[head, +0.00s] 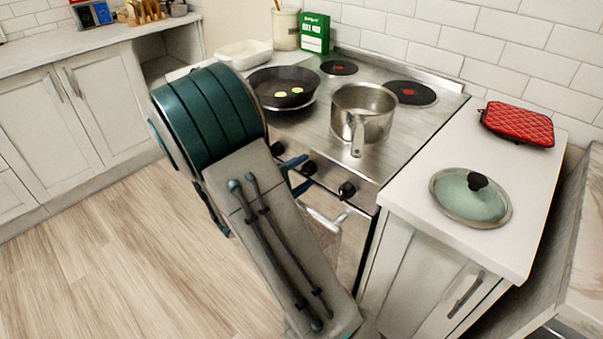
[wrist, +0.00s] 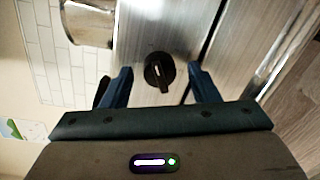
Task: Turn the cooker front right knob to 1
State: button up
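The cooker (head: 325,110) has several black knobs along its steel front edge. In the head view the rightmost knob (head: 347,190) shows clear of my arm, and another knob (head: 309,167) is close to my blue fingertips. My gripper (head: 298,175) is open at the cooker front, partly hidden by my arm. In the wrist view a single black knob (wrist: 160,70) with a pale pointer mark sits ahead of the gap between the open fingers (wrist: 161,75). Neither finger visibly touches it. I cannot tell for sure which knob this is, nor read any numbers.
A steel saucepan (head: 362,112) stands on the front right of the hob, its handle pointing towards the front. A frying pan (head: 283,86) stands on the left. An oven handle (head: 326,218) is below the knobs. A glass lid (head: 463,200) lies on the right counter.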

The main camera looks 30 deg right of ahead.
jog(key=v, duration=1.3)
jog(key=shift+a, duration=0.4)
jog(key=shift+s+r, duration=0.1)
